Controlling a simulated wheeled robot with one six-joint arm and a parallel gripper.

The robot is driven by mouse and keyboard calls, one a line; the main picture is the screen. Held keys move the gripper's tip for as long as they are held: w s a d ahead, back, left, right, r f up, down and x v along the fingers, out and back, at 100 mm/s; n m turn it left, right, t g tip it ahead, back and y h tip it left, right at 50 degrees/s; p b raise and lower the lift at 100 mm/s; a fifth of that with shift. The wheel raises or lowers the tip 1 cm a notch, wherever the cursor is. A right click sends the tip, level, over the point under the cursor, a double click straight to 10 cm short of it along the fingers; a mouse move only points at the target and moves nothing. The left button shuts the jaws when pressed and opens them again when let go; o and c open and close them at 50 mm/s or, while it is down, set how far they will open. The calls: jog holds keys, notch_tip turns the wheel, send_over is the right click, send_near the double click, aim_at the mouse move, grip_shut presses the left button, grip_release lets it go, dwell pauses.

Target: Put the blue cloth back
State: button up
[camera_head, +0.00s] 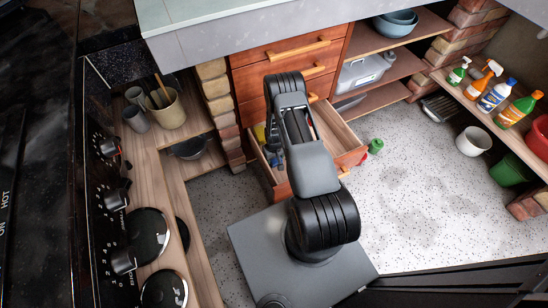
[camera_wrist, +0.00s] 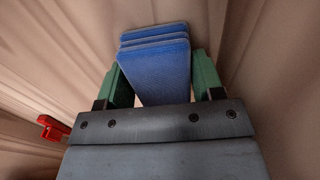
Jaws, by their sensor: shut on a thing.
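The blue cloth (camera_wrist: 155,65) is a folded stack of flat layers in the wrist view. My gripper (camera_wrist: 158,78) has its green fingers on either side of the cloth and is shut on it. Wood-coloured surfaces surround the cloth in that view. In the head view my arm reaches over an open wooden drawer (camera_head: 351,157) below shut drawers. The arm hides my gripper and much of the drawer's inside there, so I cannot tell the cloth's height over the drawer floor.
Small yellow and blue items (camera_head: 273,158) show at the drawer's left side. A red object (camera_wrist: 53,128) is left of my gripper. A green object (camera_head: 376,146) is right of the drawer. Bottles (camera_head: 496,95) stand on a right shelf. Speckled floor at right is mostly clear.

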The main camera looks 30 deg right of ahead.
jog(key=o, duration=0.9)
jog(key=shift+f, duration=0.1)
jog(key=shift+c, duration=0.2)
jog(key=a+r+t+p, duration=0.1)
jog(key=a+r+p, duration=0.1)
jog(key=r, duration=1.6)
jog(key=a+r+p, duration=0.2)
jog(key=r, duration=1.5)
jog(key=s+a+r+t, duration=0.1)
jog(key=s+a+r, duration=0.1)
jog(key=s+r, duration=0.6)
jog(key=s+a+r+t, duration=0.1)
jog(key=s+a+r, duration=0.2)
jog(key=s+r, duration=0.5)
